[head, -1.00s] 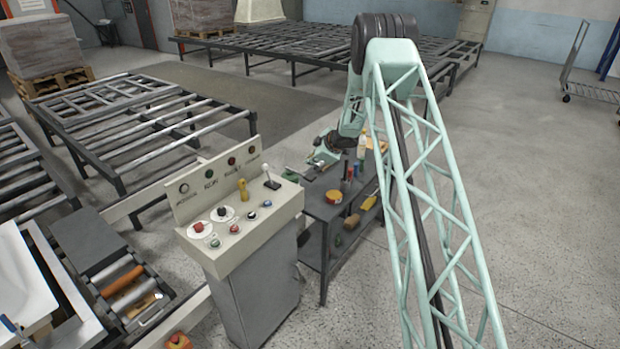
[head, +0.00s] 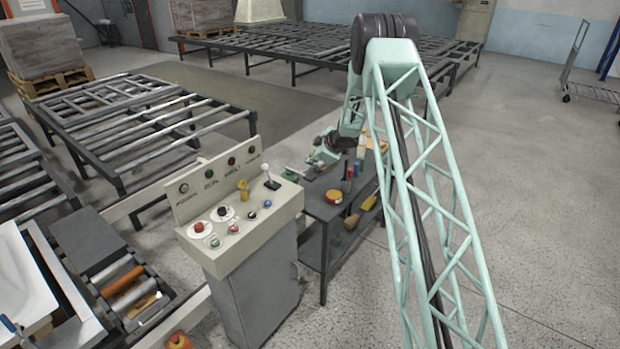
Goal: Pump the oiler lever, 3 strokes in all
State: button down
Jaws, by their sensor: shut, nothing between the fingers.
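My gripper (head: 311,170) is small in the head view, low over the left end of a dark bench behind the control console. Its fingers look shut, with nothing seen held between them. A small grey bar-like part shows beside the fingertips, near the console's back right corner. I cannot tell if it is the oiler lever, or if the fingers touch it. The oiler body cannot be made out; the console and my arm may hide it.
The beige control console (head: 256,232) with buttons and a small joystick stands left of the bench (head: 318,208). Several tools, bottles and a yellow-orange tin (head: 334,196) crowd the bench. Roller conveyors (head: 140,115) lie left and behind.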

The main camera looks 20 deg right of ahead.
jog(key=shift+r, duration=0.1)
jog(key=shift+r+p, duration=1.5)
jog(key=shift+r, duration=0.3)
jog(key=shift+f+b, duration=0.25)
jog(key=shift+b, duration=0.05)
jog(key=b, duration=0.7)
send_over(310, 177)
jog(key=shift+f, duration=2.95)
jog(key=shift+f+b, duration=0.35)
jog(key=shift+f, duration=0.85)
